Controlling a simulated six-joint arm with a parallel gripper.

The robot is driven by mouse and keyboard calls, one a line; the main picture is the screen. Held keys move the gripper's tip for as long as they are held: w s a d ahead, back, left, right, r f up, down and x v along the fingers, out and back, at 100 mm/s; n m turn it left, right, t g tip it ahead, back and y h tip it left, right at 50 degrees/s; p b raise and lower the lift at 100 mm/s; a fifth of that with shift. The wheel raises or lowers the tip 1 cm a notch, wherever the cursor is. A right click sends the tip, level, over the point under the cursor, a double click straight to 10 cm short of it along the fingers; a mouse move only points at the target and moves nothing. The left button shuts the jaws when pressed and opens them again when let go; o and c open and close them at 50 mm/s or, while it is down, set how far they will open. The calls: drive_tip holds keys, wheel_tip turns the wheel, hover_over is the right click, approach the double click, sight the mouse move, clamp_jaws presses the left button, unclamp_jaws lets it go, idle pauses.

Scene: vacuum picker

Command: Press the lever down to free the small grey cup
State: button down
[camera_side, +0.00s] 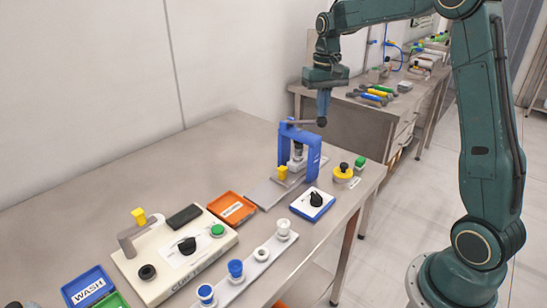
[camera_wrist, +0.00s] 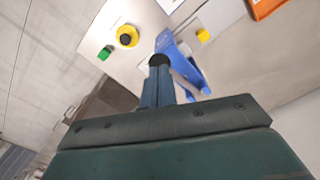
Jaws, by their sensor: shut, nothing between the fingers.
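My gripper (camera_side: 322,119) points down with its fingers together and nothing between them. Its dark tip is at the right end of the grey lever (camera_side: 300,122) on top of the blue press frame (camera_side: 313,155); I cannot tell whether they touch. In the wrist view the gripper tip (camera_wrist: 159,61) is beside the blue frame (camera_wrist: 182,62), and the lever is not clear there. A small grey part (camera_side: 298,150) with a dark top sits inside the frame; I cannot tell whether it is the small grey cup. A whitish-grey cup (camera_side: 284,227) stands in the front rack.
The table's back left is clear.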

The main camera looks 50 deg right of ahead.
drive_tip(key=shift+r, duration=2.1)
drive_tip(key=shift+s+a+r, duration=0.25)
drive_tip(key=shift+s+a, duration=0.05)
drive_tip(key=shift+a, duration=0.1)
drive_tip(key=s+a+r+n+t, duration=0.3)
drive_tip(key=s+a+n+t, duration=0.1)
drive_tip(key=s+a, duration=1.15)
drive_tip(key=s+f+n+t, duration=0.1)
drive_tip(key=s+f, duration=0.3)
drive_tip(key=s, duration=0.4)
drive_tip(key=shift+s+a+n+t, duration=0.3)
drive_tip(key=shift+s+a+n, duration=0.05)
drive_tip(key=shift+n, duration=0.15)
